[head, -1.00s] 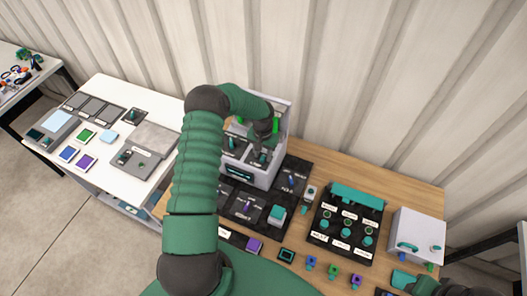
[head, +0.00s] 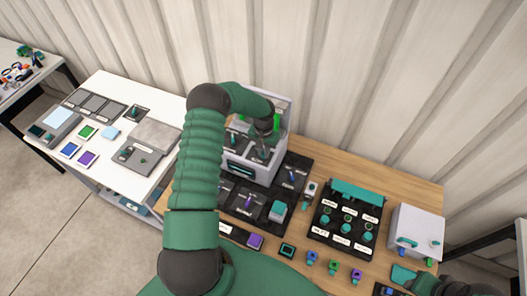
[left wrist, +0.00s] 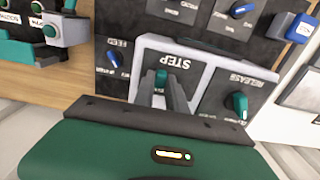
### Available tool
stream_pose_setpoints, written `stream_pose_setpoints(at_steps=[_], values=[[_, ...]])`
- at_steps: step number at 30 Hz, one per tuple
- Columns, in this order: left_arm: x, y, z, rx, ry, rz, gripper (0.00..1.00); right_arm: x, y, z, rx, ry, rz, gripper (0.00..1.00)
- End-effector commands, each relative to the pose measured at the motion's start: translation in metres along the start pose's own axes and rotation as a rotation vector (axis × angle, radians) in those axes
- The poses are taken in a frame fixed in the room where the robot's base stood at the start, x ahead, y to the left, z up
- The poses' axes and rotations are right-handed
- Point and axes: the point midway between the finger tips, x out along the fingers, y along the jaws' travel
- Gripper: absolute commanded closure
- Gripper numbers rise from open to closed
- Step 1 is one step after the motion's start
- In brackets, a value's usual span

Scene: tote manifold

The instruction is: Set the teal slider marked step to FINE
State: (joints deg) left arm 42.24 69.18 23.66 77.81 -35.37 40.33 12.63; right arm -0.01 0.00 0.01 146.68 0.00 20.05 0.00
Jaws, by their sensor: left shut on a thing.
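A grey box-like station (head: 240,172) stands at the back of the wooden table, with dark panels inside it. My left gripper (head: 263,145) reaches down into it from above. In the left wrist view, its grey fingers (left wrist: 163,88) are shut on the small teal slider (left wrist: 161,77), right beside the STEP label (left wrist: 172,62). The fingers hide most of the slider and its track. The FINE mark cannot be made out, so I cannot tell the setting.
A teal RELEASE knob (left wrist: 237,104) and a small blue knob (left wrist: 112,60) flank the slider closely. In the head view, a black panel with teal knobs (head: 347,220) and a white box (head: 416,230) stand to the right. A white table (head: 112,95) stands at the left.

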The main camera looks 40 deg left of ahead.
Motion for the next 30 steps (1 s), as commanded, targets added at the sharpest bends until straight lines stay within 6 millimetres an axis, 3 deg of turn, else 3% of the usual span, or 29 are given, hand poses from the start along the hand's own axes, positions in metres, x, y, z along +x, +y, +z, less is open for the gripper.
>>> stream_pose_setpoints(at_steps=[30], values=[[0.0026, -0.0048, 0.0001, -0.001, 0.0, 0.0, 1.0, 0.0029, 0.0001, 0.0007, 0.0, 0.0, 0.0, 0.64]])
